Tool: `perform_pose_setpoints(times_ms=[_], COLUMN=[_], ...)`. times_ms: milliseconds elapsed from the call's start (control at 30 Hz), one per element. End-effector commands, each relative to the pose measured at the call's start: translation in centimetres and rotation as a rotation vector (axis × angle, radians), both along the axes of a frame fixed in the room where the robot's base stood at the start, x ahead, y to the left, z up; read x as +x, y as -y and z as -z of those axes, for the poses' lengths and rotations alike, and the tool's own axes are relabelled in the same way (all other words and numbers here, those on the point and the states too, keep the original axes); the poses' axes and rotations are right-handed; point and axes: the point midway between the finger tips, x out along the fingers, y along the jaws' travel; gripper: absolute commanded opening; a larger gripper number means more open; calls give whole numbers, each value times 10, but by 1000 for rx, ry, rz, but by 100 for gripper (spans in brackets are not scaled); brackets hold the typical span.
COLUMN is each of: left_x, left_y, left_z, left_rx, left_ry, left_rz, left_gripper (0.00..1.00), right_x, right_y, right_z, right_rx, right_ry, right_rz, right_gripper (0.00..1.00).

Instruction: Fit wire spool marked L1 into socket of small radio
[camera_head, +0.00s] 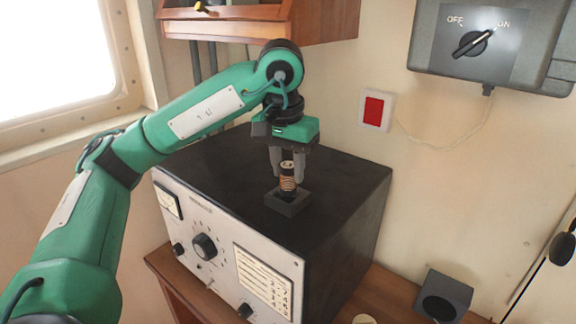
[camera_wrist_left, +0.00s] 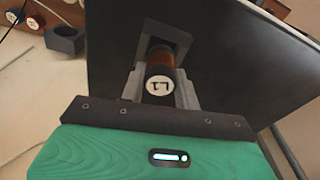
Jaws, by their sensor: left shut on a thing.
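The wire spool (camera_head: 288,182) has copper windings and a dark end cap. Its white label reads L1 in the left wrist view (camera_wrist_left: 159,86). My left gripper (camera_head: 288,167) points down and is shut on the spool, one finger on each side. The spool is upright at a dark square socket block (camera_head: 288,203) on top of the black-cased radio (camera_head: 340,190); this block also shows in the wrist view (camera_wrist_left: 178,24). The spool's lower end is at the block's opening, windings showing above it; how deep it sits I cannot tell. My right gripper is out of view.
The radio stands on a wooden desk (camera_head: 385,297). A grey block with a round hole (camera_head: 443,297) is at the lower right. A wooden cabinet (camera_head: 300,27) hangs above and behind my left arm. A grey switch box (camera_head: 490,45) is on the wall.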

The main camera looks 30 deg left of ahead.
Motion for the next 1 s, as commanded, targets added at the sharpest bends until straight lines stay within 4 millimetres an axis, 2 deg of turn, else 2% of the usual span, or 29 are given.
perform_pose_setpoints(times_ms=[1000], left_x=[0], left_y=[0], left_z=[7], left_rx=[0], left_ry=[0], left_rz=[-1], left_gripper=[9], right_x=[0], right_y=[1], right_z=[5], right_rx=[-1], right_ry=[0], right_rz=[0], right_gripper=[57])
